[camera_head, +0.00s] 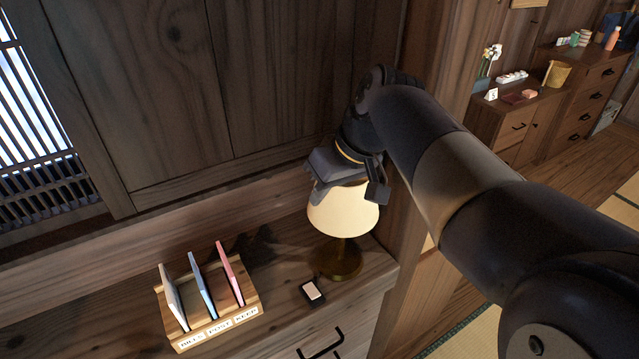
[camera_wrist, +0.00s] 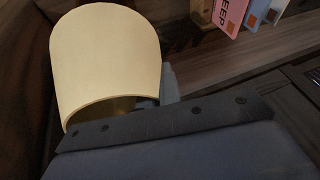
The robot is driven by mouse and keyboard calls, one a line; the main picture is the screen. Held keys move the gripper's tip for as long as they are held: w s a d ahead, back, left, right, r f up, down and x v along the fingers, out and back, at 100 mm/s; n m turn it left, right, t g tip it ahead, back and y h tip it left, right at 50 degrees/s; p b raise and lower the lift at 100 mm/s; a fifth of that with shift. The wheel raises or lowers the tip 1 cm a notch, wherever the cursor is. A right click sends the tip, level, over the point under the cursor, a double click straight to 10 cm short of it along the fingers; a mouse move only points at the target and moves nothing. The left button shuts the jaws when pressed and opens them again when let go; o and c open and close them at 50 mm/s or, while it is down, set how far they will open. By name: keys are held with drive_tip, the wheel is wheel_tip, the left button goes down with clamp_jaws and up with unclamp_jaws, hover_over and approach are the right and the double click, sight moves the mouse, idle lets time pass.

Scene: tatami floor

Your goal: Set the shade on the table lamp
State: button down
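The cream lampshade (camera_head: 343,214) is upright above the brass stem and round base of the table lamp (camera_head: 340,265), near the right end of the cabinet top. I cannot tell whether it rests on the lamp or hangs just over it. My gripper (camera_head: 348,190) is at the shade's upper end, with its dark fingers apart near the shade's sides. The shade also fills the upper left of the wrist view (camera_wrist: 105,58), with a grey finger beside its right edge. The finger contact is hidden, so I cannot tell whether the gripper grips it.
A wooden letter rack (camera_head: 217,327) with several coloured cards stands left of the lamp. A small black item with a white face (camera_head: 312,292) lies between them. A wooden wall rises close behind. Dressers with small objects (camera_head: 520,115) stand far right.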

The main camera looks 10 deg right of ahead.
sight(323, 213)
drive_tip(key=shift+f+b, duration=1.85)
drive_tip(key=shift+f, duration=0.6)
idle(0.5)
drive_tip(key=c, duration=1.6)
unclamp_jaws()
drive_tip(key=shift+o, duration=0.3)
drive_tip(key=shift+o, duration=1.1)
drive_tip(key=shift+s, duration=0.1)
drive_tip(key=shift+o, duration=0.7)
drive_tip(key=shift+d+r+p, duration=0.1)
drive_tip(key=shift+r+p, duration=2.5)
drive_tip(key=shift+r, duration=0.5)
